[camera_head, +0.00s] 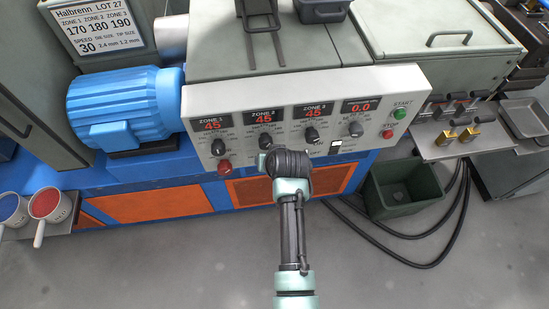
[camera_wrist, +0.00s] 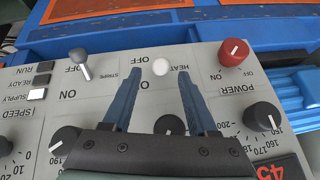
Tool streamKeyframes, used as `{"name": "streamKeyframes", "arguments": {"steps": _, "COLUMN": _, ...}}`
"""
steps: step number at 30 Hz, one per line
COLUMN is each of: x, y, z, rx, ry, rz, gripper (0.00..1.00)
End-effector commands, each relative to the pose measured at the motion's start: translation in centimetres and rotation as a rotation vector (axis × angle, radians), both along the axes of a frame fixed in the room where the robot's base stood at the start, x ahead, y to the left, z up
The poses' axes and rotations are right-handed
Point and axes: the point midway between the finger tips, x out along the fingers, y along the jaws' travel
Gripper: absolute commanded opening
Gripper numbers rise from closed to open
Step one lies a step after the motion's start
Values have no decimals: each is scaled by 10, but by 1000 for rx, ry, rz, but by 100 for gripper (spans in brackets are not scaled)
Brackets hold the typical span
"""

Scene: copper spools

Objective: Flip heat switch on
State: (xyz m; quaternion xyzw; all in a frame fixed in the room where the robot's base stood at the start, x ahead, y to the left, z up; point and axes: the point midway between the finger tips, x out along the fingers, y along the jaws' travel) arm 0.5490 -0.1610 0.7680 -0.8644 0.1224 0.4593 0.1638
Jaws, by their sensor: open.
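The heat switch (camera_wrist: 160,67) shows in the wrist view as a round white tip on the grey control panel, beside the upside-down label HEAT. An OFF label is above it, and part of another label is below it. It is seen nearly end-on, so I cannot tell which way its lever tilts. My gripper (camera_wrist: 160,72) is open, with one blue-grey finger on either side of the switch tip. I cannot tell whether a finger touches it. In the head view my wrist hides the switch at the panel's lower edge.
The control panel (camera_head: 378,92) has zone displays and black knobs. A red power knob (camera_wrist: 234,52) is right of my fingers in the wrist view; a silver toggle lever (camera_wrist: 80,60) is left. A blue motor (camera_head: 115,105) stands left, a dark green bin (camera_head: 400,188) lower right.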

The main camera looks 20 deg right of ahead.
Motion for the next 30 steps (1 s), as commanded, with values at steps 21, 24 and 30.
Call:
{"name": "streamKeyframes", "arguments": {"steps": 21, "x": -53, "y": 6, "z": 80, "rx": 2, "ry": 0, "rz": 0, "gripper": 59}}
{"name": "streamKeyframes", "arguments": {"steps": 24, "x": -53, "y": 6, "z": 80, "rx": 1, "ry": 1, "rz": 1, "gripper": 59}}
{"name": "streamKeyframes", "arguments": {"steps": 30, "x": -53, "y": 6, "z": 80, "rx": 1, "ry": 1, "rz": 1, "gripper": 59}}
